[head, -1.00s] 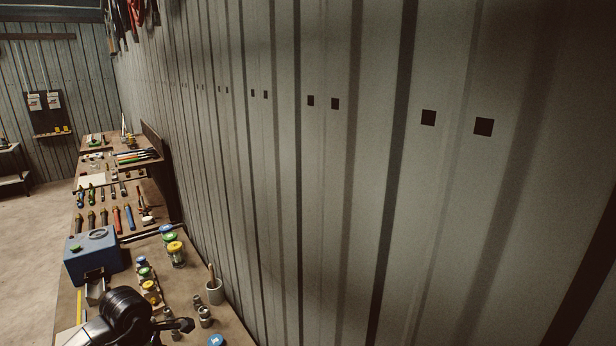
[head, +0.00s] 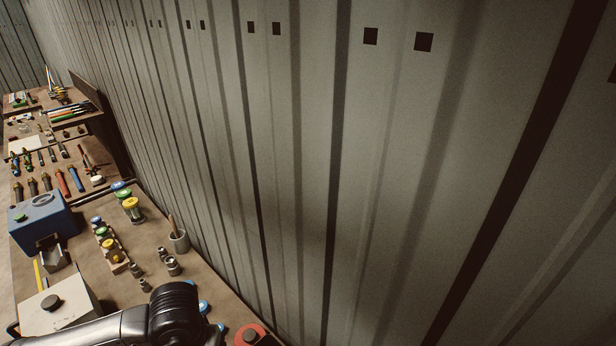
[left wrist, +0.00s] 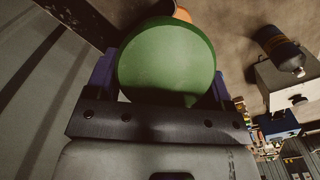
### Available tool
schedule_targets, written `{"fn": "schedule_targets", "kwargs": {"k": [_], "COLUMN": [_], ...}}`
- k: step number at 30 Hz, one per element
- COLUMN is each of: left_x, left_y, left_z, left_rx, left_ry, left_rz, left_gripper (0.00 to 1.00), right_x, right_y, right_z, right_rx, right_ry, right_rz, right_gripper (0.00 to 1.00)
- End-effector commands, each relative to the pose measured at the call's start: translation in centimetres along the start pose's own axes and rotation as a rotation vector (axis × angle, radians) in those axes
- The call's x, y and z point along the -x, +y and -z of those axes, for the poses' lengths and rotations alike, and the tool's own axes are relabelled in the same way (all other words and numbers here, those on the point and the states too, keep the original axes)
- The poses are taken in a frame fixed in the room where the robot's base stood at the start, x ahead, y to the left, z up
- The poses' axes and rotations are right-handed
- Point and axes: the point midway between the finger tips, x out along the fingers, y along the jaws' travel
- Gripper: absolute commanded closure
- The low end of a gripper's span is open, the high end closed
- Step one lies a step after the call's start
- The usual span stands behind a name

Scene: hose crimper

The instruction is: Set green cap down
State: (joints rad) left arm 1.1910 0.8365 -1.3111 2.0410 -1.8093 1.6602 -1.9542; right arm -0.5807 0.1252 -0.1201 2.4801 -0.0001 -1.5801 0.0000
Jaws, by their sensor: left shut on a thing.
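The green cap (left wrist: 166,62) is large and round in the left wrist view, and its flat face fills the upper middle. My left gripper (left wrist: 164,78) is shut on it, with a bluish finger at each side of the cap. The cap hides what lies directly beyond it, so I cannot tell how far it is from the bench top. In the head view my left arm crosses the bottom, but its gripper and the green cap do not show. My right gripper is in neither view.
The bench (head: 150,262) runs along a corrugated wall. It holds a blue machine (head: 42,222), a pale box with a black knob (head: 52,302), jars with coloured lids (head: 131,208), a cup (head: 179,241), metal fittings (head: 172,265) and a red round thing (head: 238,335).

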Motion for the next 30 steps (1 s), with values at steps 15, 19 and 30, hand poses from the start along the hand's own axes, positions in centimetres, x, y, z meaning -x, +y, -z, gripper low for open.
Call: {"fn": "schedule_targets", "kwargs": {"k": [15, 19, 30], "left_x": [9.1, 10.1, 14.8], "left_y": [0.9, 1.1, 1.3], "left_z": [3.1, 2.3, -0.9], "left_rx": [-0.032, -0.037, -0.049], "left_ry": [-0.006, -0.01, -0.017], "left_rz": [-0.001, -0.001, -0.003], "left_gripper": [0.51, 0.51, 0.51], "right_x": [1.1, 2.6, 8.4], "right_y": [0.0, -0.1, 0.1], "right_z": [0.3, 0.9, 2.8], "right_rx": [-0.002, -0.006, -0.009], "right_ry": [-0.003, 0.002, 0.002], "right_rz": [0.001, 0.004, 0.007], "right_gripper": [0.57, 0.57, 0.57]}}
